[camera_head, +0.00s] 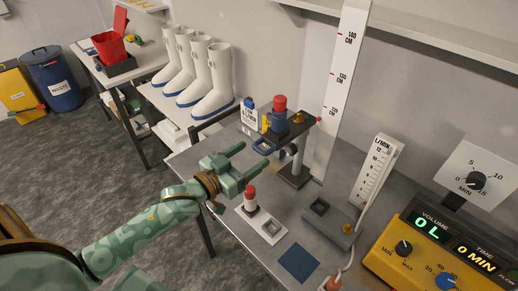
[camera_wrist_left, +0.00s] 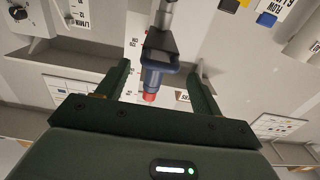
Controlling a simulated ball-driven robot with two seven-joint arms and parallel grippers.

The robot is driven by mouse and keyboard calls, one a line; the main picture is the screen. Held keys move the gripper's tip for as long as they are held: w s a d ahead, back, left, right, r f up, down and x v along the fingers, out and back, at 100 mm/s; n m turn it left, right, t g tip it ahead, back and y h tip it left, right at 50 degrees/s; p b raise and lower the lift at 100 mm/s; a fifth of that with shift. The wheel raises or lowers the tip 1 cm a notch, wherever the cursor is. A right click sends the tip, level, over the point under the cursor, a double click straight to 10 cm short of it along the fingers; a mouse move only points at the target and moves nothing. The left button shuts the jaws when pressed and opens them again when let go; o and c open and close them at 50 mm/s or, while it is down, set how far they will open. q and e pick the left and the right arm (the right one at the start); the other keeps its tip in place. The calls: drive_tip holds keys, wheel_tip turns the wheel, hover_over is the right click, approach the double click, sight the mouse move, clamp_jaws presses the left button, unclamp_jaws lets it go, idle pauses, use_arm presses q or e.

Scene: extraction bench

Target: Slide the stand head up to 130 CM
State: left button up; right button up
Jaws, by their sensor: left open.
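The stand head (camera_head: 296,132) is a dark arm on a post, beside a tall white scale (camera_head: 341,70) marked 120, 130 and 140 CM. A red pointer at its right end is near the 120 mark, below 130. It carries a blue holder with a red-capped piece (camera_head: 279,112), and a blue loop shows at its left end. My left gripper (camera_head: 256,156) is open and empty, in front of and slightly below that end. In the left wrist view, the blue piece with the red tip (camera_wrist_left: 152,78) shows between the open fingers (camera_wrist_left: 160,70), apparently untouched. My right gripper is out of view.
A white flow meter (camera_head: 376,175) and a yellow pump (camera_head: 432,255) stand right. White boots (camera_head: 210,80) stand behind left.

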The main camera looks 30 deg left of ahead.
sight(257, 151)
use_arm(q)
drive_tip(key=shift+x, duration=1.95)
drive_tip(key=c, duration=1.2)
wheel_tip(257, 151, up, 14)
drive_tip(key=p, duration=1.5)
drive_tip(key=shift+r, duration=0.15)
drive_tip(key=o, duration=1.2)
